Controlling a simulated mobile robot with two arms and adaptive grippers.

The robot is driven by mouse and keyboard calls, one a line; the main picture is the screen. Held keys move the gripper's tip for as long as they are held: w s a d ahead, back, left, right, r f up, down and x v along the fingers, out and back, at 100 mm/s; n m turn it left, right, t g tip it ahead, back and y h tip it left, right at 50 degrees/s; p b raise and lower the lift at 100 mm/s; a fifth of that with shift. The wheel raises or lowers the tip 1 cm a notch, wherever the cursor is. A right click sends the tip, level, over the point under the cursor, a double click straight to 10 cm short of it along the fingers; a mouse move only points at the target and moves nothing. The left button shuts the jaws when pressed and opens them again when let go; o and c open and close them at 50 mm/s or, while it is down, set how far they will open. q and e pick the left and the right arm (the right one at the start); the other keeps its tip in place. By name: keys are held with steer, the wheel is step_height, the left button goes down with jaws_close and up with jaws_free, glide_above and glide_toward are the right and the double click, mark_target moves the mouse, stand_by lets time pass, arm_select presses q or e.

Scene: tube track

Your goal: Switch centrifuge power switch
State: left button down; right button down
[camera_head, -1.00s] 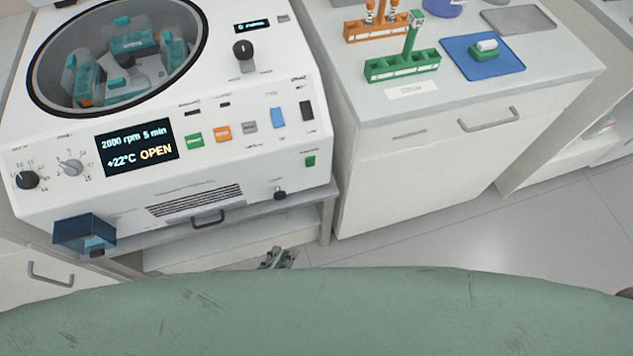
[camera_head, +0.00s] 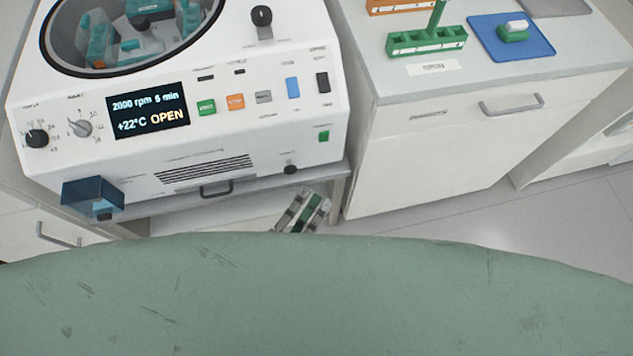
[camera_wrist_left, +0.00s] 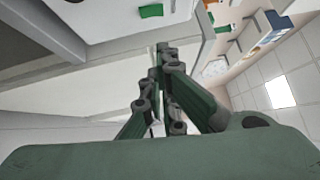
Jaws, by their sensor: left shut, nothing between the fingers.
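The white centrifuge (camera_head: 130,172) stands open, its display (camera_head: 148,111) reading 2000 rpm 5 min, +22°C, OPEN. A small green switch (camera_head: 323,136) sits at the lower right of its front; a green patch also shows at the top of the left wrist view (camera_wrist_left: 151,10). A black rocker (camera_head: 322,82) is at the right end of the button row. I cannot read which control is the power switch. My left gripper (camera_head: 316,200) is below the centrifuge's right front corner, apart from it. Its fingers (camera_wrist_left: 163,48) are shut and empty. My right gripper is not in view.
A blue see-through cover (camera_head: 92,194) juts out at the lower left front. A black knob (camera_head: 290,170) and a handle (camera_head: 216,190) are along the lower edge. The counter at right holds a green rack (camera_head: 427,43) and a blue mat (camera_head: 508,38). Floor (camera_head: 455,222) is clear.

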mark_target(324, 137)
arm_select(q)
steer(key=w+a+b+x, duration=0.1)
steer(key=a+b+x, duration=0.1)
steer(key=x, duration=0.9)
steer(key=shift+w+r, duration=0.15)
steer(key=shift+w, duration=0.25)
steer(key=shift+a, duration=0.1)
steer(key=shift+w+r+n+p, duration=0.2)
steer(key=shift+w+n+p, duration=0.1)
steer(key=shift+p, duration=0.65)
steer(key=shift+s, duration=0.1)
